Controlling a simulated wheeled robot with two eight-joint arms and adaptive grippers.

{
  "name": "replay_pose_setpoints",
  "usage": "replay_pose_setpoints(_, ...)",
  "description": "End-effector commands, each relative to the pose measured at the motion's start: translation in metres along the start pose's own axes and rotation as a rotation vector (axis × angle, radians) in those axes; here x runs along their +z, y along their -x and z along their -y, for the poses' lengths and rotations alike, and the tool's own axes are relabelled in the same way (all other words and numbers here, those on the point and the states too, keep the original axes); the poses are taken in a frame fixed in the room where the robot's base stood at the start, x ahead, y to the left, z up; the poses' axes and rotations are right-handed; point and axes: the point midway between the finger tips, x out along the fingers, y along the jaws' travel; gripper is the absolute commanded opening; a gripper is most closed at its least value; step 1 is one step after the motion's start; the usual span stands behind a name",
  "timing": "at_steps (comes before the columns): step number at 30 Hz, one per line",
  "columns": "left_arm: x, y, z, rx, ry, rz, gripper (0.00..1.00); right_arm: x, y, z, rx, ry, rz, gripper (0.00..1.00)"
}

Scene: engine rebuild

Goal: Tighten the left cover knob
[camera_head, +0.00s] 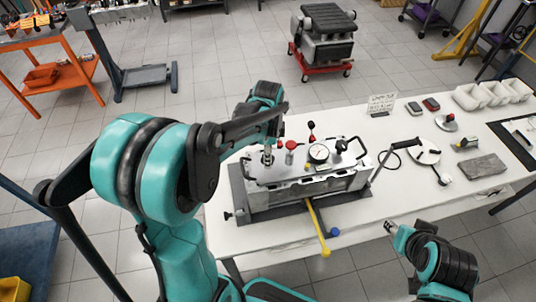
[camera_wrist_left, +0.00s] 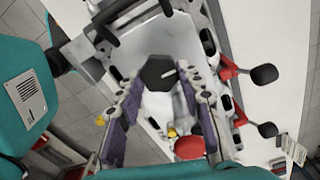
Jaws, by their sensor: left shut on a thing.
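The engine block (camera_head: 305,195) with its light cover lies on the white table. The left cover knob (camera_wrist_left: 158,72) is black with a white mark in the wrist view. It sits between the fingers of my left gripper (camera_wrist_left: 164,90), which is shut on it. In the head view my left gripper (camera_head: 268,156) points down at the cover's left end and hides the knob. A second black knob (camera_head: 341,145) stands at the cover's right end. My right gripper (camera_head: 390,227) is apart from the engine, over the table's front edge; its jaws are too small to read.
A red cap (camera_head: 291,145) and a dial gauge (camera_head: 319,152) stand on the cover near the left gripper. A yellow-handled tool (camera_head: 318,228) extends in front. A round plate (camera_head: 424,151), a grey block (camera_head: 483,167) and white bins (camera_head: 485,94) lie to the right.

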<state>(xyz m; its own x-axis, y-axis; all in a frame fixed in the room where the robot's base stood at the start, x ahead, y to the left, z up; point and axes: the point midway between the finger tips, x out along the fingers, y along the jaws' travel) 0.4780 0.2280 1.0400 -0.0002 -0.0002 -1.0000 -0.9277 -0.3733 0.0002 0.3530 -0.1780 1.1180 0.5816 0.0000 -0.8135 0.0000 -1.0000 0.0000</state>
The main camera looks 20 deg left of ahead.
Motion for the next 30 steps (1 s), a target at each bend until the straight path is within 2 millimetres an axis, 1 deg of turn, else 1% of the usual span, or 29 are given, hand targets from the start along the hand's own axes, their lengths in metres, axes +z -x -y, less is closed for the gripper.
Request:
replay_pose_setpoints(14,0.000,0.000,0.000,0.000,-0.015,0.000,0.08,0.000,0.000,0.000,0.000,0.000,0.000,0.40)
replay_pose_setpoints(15,0.000,0.000,0.000,0.000,-0.015,0.000,0.42,0.000,0.000,0.000,0.000,0.000,0.000,0.40)
replay_pose_setpoints(17,0.000,0.000,0.000,0.000,-0.014,0.000,0.58,0.000,0.000,0.000,0.000,0.000,0.000,0.40)
replay_pose_setpoints(26,0.000,0.001,0.000,0.000,-0.013,0.000,0.58,0.000,0.000,0.000,0.000,0.000,0.000,0.40)
replay_pose_setpoints(30,0.000,0.011,0.000,0.000,-0.013,0.000,0.58,0.000,0.000,0.000,0.000,0.000,0.000,0.40)
